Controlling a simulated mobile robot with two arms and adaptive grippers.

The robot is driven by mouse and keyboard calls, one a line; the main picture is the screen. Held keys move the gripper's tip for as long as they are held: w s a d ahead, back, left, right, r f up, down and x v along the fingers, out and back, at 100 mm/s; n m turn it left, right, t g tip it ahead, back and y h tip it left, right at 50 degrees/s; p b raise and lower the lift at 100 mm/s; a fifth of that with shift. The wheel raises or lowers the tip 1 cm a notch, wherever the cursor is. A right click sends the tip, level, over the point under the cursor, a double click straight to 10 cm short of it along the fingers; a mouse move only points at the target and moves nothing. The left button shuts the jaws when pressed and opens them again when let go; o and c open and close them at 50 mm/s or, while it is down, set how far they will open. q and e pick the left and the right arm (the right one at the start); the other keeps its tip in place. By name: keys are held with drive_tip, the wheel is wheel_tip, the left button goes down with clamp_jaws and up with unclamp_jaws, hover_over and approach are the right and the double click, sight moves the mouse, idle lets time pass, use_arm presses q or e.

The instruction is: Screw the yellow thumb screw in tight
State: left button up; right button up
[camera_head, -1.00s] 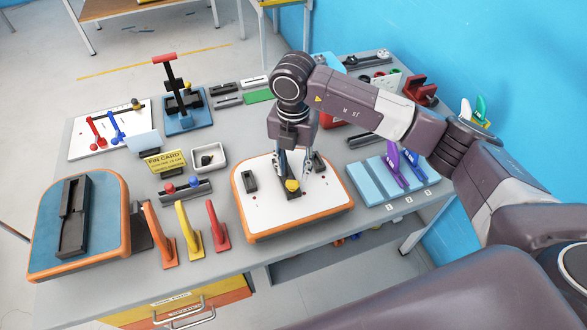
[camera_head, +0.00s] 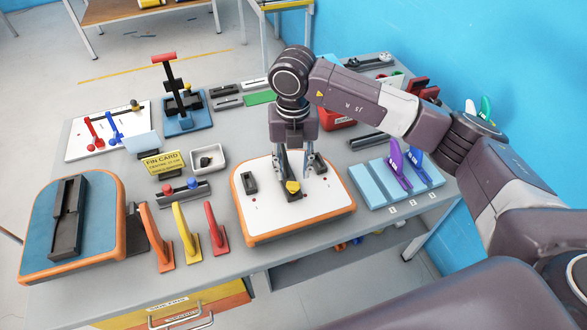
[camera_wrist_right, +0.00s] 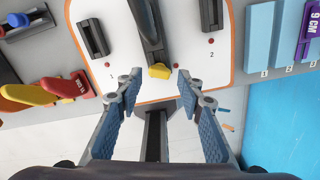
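The yellow thumb screw (camera_head: 293,186) sits at the near end of the middle black piece on the white board with an orange rim (camera_head: 262,208). In the right wrist view the screw (camera_wrist_right: 160,72) is just beyond the fingertips and centred between them. How deep it is seated cannot be told. My right gripper (camera_head: 294,168) points down over the middle black piece (camera_wrist_right: 146,27). Its fingers are apart with nothing between them, and it also shows open in the right wrist view (camera_wrist_right: 158,77). My left gripper is not in view.
Smaller black pieces (camera_head: 249,182) flank the middle one. Orange, yellow and red fins (camera_head: 217,228) stand left of the board. A light-blue rack (camera_head: 369,187) with purple fins (camera_head: 398,165) is on the right. A blue board (camera_head: 103,200) lies far left.

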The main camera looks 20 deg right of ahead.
drive_tip(key=shift+f+n+b, duration=0.1)
drive_tip(key=shift+n+b, duration=0.45)
drive_tip(key=shift+n, duration=0.05)
drive_tip(key=shift+n+b, duration=0.6)
drive_tip(key=shift+n, duration=0.3)
drive_tip(key=shift+a+n, duration=0.1)
drive_tip(key=shift+n, duration=0.4)
drive_tip(key=shift+n+b, duration=0.5)
drive_tip(key=shift+b, duration=0.1)
drive_tip(key=shift+a+n+b, duration=0.1)
drive_tip(key=shift+n+b, duration=0.55)
drive_tip(key=shift+n, duration=0.85)
